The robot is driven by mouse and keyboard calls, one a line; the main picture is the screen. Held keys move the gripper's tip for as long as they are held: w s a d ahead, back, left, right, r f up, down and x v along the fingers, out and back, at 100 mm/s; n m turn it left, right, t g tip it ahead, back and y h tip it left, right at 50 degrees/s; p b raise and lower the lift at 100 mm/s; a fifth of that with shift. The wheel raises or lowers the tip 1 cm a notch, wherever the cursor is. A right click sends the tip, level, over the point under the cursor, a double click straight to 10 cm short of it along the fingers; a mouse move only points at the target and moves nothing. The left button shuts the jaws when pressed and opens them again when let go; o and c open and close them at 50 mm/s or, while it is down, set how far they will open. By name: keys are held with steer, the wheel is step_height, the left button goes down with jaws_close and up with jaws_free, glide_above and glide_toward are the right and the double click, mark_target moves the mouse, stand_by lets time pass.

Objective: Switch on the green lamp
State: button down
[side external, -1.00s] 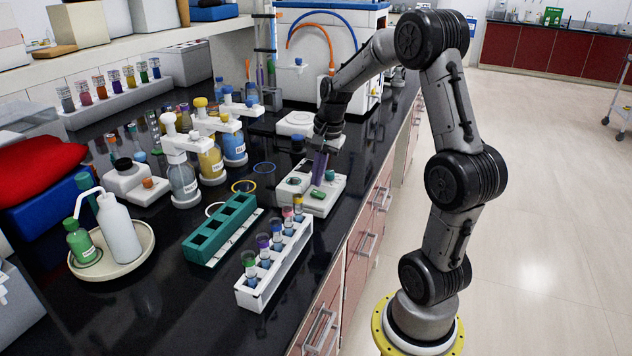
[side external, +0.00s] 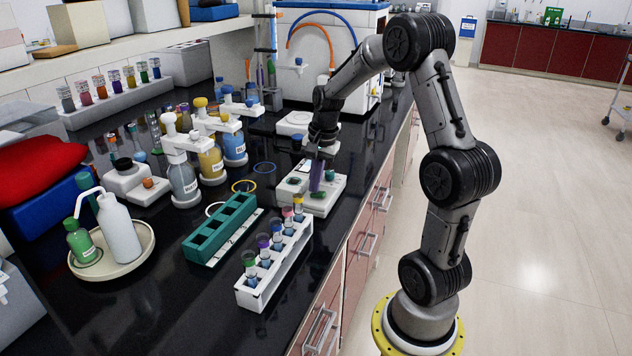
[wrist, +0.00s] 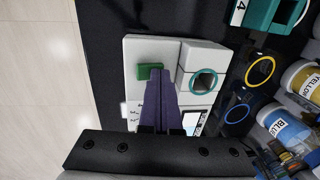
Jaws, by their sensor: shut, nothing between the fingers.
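A white device (side external: 322,204) sits on the black bench near its front edge. No separate green lamp is clearly told apart, and I cannot see whether anything is lit. My gripper (wrist: 158,84) has its purple fingers shut and empty, pointing down at the device. Their tips overlap the right edge of the green part in the wrist view. In the side view my gripper (side external: 317,188) is just above or touching it; I cannot tell which.
A round opening with a teal ring (wrist: 204,81) is on the device beside the fingers. A green rack (side external: 222,228) and a white tube rack (side external: 262,290) stand nearer the camera. Labelled bottles (side external: 234,146) stand left of the device. Open floor lies right of the bench.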

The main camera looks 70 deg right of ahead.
steer(key=shift+s+f, duration=0.15)
steer(key=shift+s, duration=0.7)
step_height(320, 180, up, 14)
steer(key=s, duration=0.2)
steer(key=shift+s, duration=0.35)
steer(key=shift+w+a, duration=0.1)
